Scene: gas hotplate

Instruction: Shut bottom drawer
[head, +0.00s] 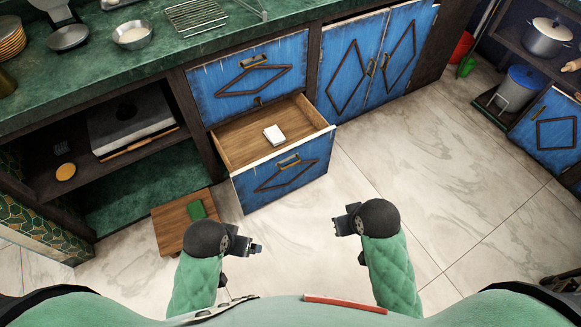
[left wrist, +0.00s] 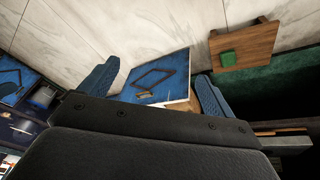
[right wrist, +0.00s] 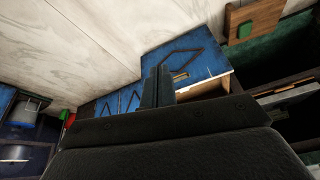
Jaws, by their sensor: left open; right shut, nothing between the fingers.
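The bottom drawer (head: 282,171) has a blue front with a diamond trim and a brass handle. It is pulled far out from the cabinet, and a small white item (head: 274,134) lies inside. The drawer front also shows in the left wrist view (left wrist: 160,78) and in the right wrist view (right wrist: 180,58). My left gripper (head: 258,249) is open and empty, in front of and below the drawer front in the head view. My right gripper (head: 338,222) is shut and empty, to the right of the drawer front. Both are apart from the drawer.
A shut blue drawer (head: 250,78) sits above. Blue cupboard doors (head: 374,62) stand to the right. A wooden board (head: 180,222) with a green item lies left of the drawer. The marble floor (head: 450,170) to the right is clear.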

